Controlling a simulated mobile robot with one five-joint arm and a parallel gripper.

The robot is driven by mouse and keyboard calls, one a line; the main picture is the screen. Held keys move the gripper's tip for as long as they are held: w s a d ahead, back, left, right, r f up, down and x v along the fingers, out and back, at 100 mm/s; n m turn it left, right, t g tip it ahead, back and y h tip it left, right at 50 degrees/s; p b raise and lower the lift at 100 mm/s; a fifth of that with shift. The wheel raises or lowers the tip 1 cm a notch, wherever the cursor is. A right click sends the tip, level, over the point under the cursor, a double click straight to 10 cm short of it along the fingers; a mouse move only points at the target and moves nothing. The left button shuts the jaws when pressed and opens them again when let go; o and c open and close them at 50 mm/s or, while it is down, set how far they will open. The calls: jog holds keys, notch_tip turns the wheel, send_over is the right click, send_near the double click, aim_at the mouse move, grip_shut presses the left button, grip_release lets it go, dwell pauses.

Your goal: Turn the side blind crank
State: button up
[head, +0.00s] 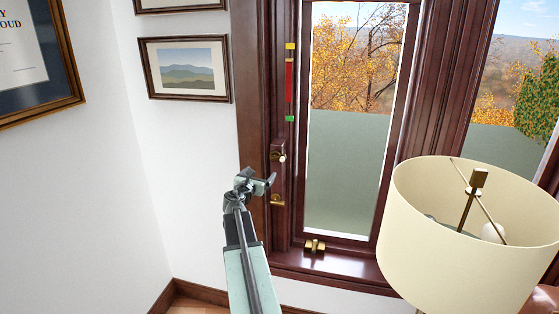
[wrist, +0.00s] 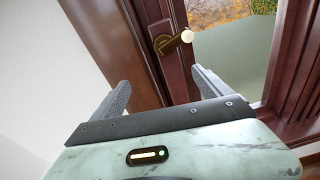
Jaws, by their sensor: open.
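The crank (head: 278,156) is on a dark housing on the left window frame, with a brass arm and a pale knob. In the wrist view the crank (wrist: 172,42) stands out from the wood, its white knob pointing right. My gripper (head: 260,179) is open and empty, just below and left of the crank in the head view. In the wrist view the fingers of my gripper (wrist: 160,78) are spread apart, with the crank beyond and above their tips; no contact shows.
A large cream lampshade (head: 455,240) fills the lower right. A brass fitting (head: 277,201) is below the crank and a latch (head: 314,246) is on the sill. A strip with yellow, red and green parts (head: 290,85) is above the crank. Framed pictures (head: 186,69) hang left.

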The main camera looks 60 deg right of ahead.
aim_at(277, 159)
jog(key=d+n, duration=0.1)
jog(key=d, duration=0.3)
jog(key=d+r+n, duration=0.1)
jog(key=d+n, duration=0.1)
jog(key=d, duration=0.2)
jog(key=d+r+n+t, duration=0.1)
jog(key=d, duration=0.3)
jog(key=shift+s+d+n+h, duration=0.15)
jog(key=shift+d+n+h, duration=0.15)
jog(key=shift+n+h, duration=0.1)
jog(key=shift+s, duration=0.1)
jog(key=c, duration=1.3)
jog(key=shift+r, duration=0.1)
jog(key=shift+c, duration=0.3)
